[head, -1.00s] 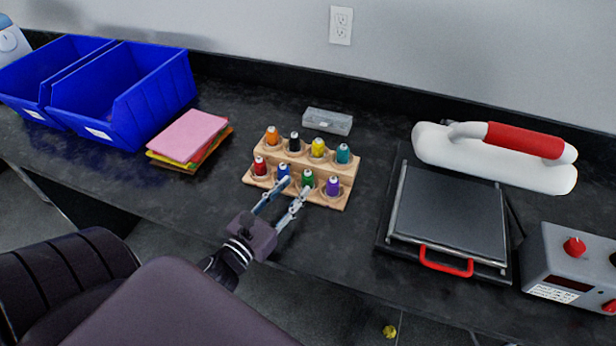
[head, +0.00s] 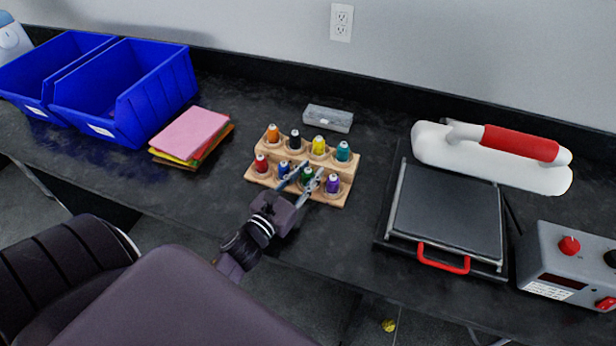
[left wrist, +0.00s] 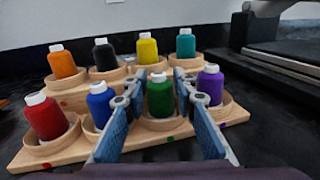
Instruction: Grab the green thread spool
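The green thread spool (left wrist: 160,97) stands upright in the front row of a wooden spool rack (left wrist: 62,152), between the blue spool (left wrist: 101,103) and the purple spool (left wrist: 210,86). In the head view the green spool (head: 307,174) is partly covered by my fingers. My left gripper (head: 306,170) is open, its two fingers on either side of the green spool; it also shows in the left wrist view (left wrist: 157,90). I see a gap between each finger and the spool in the wrist view. My right gripper is not in view.
Red (head: 261,163), orange, black, yellow and teal spools share the rack. Colored sheets (head: 190,135) and blue bins (head: 125,95) are at left. A grey box (head: 328,119) lies behind the rack. A heat press (head: 447,210) stands at right.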

